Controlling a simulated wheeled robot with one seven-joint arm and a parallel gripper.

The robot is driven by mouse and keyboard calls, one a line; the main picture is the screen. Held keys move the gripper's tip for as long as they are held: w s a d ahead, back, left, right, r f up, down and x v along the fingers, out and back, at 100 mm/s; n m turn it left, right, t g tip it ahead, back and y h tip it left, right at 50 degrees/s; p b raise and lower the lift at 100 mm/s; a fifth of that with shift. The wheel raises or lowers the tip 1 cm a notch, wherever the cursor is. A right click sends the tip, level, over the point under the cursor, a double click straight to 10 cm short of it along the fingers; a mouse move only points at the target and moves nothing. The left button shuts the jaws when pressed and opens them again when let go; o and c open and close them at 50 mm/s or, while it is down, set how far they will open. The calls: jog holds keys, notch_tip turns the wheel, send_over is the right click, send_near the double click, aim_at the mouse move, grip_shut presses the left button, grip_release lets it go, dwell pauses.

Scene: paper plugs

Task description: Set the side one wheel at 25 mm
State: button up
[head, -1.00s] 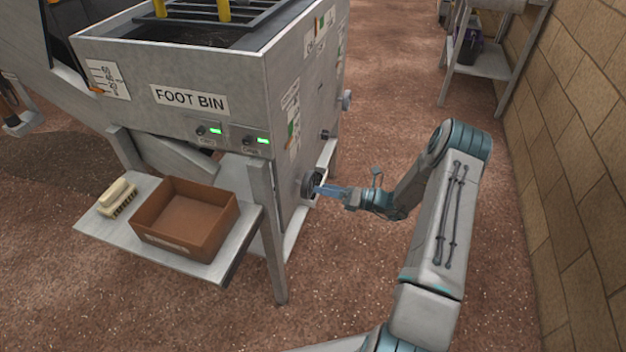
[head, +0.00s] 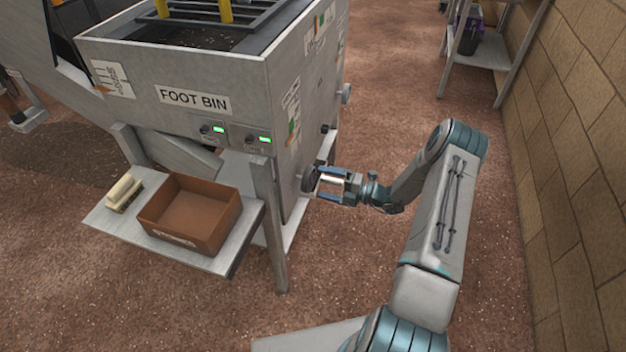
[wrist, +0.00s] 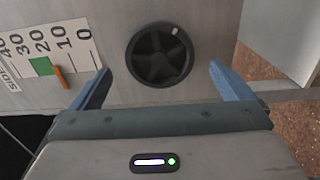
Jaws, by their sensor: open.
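The side one wheel, a dark round handwheel (wrist: 160,54) with a pale mark at its upper right rim, is on the grey bin's side panel. It also shows in the head view (head: 308,179), partly behind my fingers. The scale plate (wrist: 50,48) left of it runs from 40 at left to 0 at right, with a green block under 20. An orange pointer (wrist: 61,77) stands right of the green block, roughly under 10. My gripper (wrist: 160,68) is open, its fingers either side of the wheel's lower part in the picture. I cannot tell whether they touch it.
The foot bin (head: 215,95) carries another dark knob (head: 324,129) above the wheel. A shelf holds a brown box (head: 160,222) and a brush (head: 124,192). A brick wall (head: 570,150) stands at right, with open floor between.

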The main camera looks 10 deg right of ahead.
aim_at(312, 180)
jog(key=shift+w+a, duration=0.1)
jog(key=shift+x, duration=1.85)
jog(key=c, duration=1)
